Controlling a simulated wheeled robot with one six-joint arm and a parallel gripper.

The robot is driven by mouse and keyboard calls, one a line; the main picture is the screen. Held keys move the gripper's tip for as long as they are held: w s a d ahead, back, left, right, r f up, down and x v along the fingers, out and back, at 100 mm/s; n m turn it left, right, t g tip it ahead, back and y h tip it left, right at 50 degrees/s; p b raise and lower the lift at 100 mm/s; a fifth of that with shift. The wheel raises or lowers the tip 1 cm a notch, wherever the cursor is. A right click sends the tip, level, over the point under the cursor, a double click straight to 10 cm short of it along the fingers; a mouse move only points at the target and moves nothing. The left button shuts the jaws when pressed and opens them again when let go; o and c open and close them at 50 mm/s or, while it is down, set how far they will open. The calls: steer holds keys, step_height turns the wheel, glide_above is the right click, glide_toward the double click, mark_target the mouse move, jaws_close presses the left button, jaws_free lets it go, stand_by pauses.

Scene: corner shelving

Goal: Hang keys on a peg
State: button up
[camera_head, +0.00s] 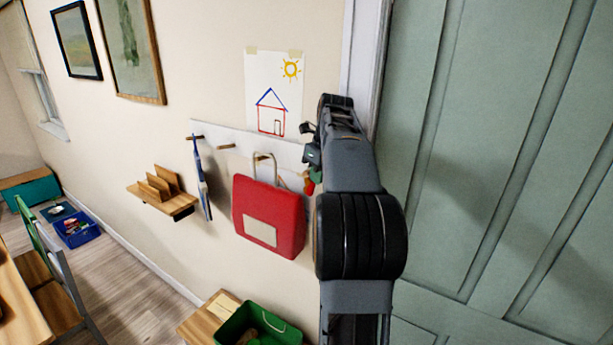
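A white peg board (241,141) is fixed to the wall left of the door. A bare wooden peg (226,146) sticks out between a peg with a thin blue item (202,180) and a peg with a red bag (268,215). My gripper (311,150) is at the right end of the board, close to the wall. Small red and green pieces (309,184) show just below it; they may be the keys or their tags, but they are too small to tell. My arm hides the board's right end, and the finger opening is not clear.
A small wooden wall shelf (176,206) juts out left of the blue item. Below stands a wooden surface (203,324) with a green bin (258,328). A green door (500,150) fills the right side. A child's drawing (273,95) is above the board.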

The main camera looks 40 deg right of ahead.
steer(key=shift+o, duration=1.2)
steer(key=shift+w+a+f, duration=0.15)
steer(key=shift+f, duration=0.3)
steer(key=shift+o, duration=0.2)
steer(key=shift+r, duration=0.25)
steer(key=shift+o, duration=0.7)
steer(key=v, duration=0.8)
steer(key=shift+a+r, duration=0.25)
steer(key=shift+r, duration=0.1)
step_height(320, 180, up, 4)
steer(key=s+d, duration=0.1)
steer(key=s, duration=0.1)
steer(key=a+f+n+t+b, duration=0.1)
steer(key=a+f+n+b, duration=0.2)
steer(key=a+f+n, duration=1.2)
steer(key=s+a+f+n, duration=0.4)
steer(key=f+n, duration=0.3)
steer(key=n, duration=0.2)
steer(key=s+a+f+n+t+b, duration=0.1)
steer(key=s+a+f+n, duration=0.4)
steer(key=n, duration=0.5)
step_height(320, 180, down, 3)
steer(key=shift+a+f, duration=0.15)
steer(key=shift+a, duration=1)
